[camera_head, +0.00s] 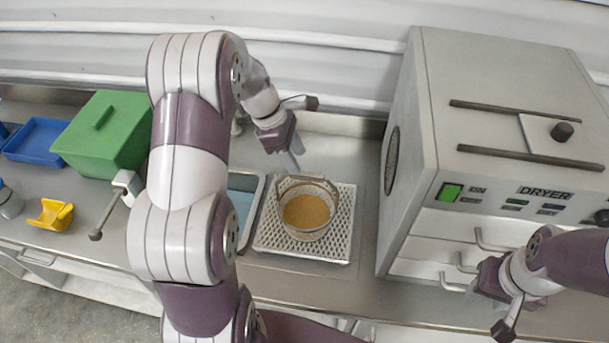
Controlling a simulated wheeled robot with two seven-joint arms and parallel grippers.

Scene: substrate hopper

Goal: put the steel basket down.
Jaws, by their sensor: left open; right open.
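The steel basket (289,223) stands upright on a perforated metal tray (340,235) on the counter. It has a raised handle and holds a tan, grainy material (306,211). My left gripper (293,160) is open, above and just behind the basket's handle at its upper left. It looks apart from the handle, though the exact gap is hard to tell. My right gripper (490,305) is open and empty at the lower right, in front of the dryer's drawers and far from the basket.
The grey dryer (430,150) with drawers stands right of the tray. A sink basin (243,185) lies left of the tray, partly hidden by my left arm. A green box (105,135), a blue tray (36,141) and a yellow scoop (52,214) are at the left.

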